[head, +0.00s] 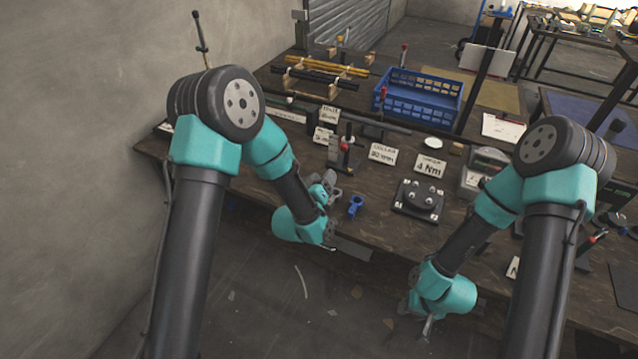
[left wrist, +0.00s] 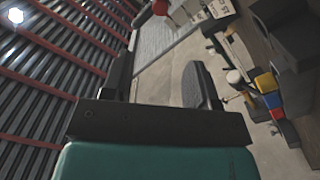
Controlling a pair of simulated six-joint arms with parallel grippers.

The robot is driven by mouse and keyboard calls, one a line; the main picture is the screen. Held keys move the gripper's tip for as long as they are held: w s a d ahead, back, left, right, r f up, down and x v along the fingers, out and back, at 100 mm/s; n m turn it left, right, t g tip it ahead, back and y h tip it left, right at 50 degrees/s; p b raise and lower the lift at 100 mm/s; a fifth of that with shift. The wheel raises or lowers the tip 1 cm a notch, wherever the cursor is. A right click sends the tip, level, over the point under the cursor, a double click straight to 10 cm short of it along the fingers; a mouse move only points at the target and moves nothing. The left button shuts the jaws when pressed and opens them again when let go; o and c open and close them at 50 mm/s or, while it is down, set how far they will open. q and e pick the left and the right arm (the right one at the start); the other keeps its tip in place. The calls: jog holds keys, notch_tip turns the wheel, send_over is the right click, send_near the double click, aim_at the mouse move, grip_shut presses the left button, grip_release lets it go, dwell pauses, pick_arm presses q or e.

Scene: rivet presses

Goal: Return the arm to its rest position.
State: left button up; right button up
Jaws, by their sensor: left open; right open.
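My left gripper (head: 331,194) is at the table's front edge, left of a small blue ringed part (head: 355,205); its fingers are partly hidden by my own wrist. In the left wrist view its two dark fingers stand apart with nothing between them, so the left gripper (left wrist: 160,80) is open and empty. My right gripper (head: 428,322) hangs low in front of the table edge, pointing down, below the dark fixture plate (head: 418,200) with round metal parts. It is open, and I see nothing held in it.
The dark wooden table (head: 385,235) carries a small press (head: 346,150), a blue crate (head: 420,98), a torque card (head: 430,165) and a grey box (head: 485,170). A concrete wall (head: 80,100) rises at the left. Floor (head: 330,310) shows between my arms.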

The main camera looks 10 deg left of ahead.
pick_arm(q)
jog(key=shift+v, duration=1)
jog(key=shift+a, duration=0.1)
jog(key=s+a+f+n+g+y, duration=0.2)
jog(key=a+f+g, duration=0.4)
jog(key=a, duration=0.6)
jog(key=s+a+f+m+g, duration=0.1)
jog(key=s+a+f+g, duration=0.1)
jog(key=s+f+g, duration=0.3)
jog(key=s+a+f+m+g, duration=0.2)
jog(key=s+f+g, duration=0.3)
jog(key=s+f, duration=0.6)
jog(key=s, duration=0.7)
jog(key=shift+s+f, duration=0.3)
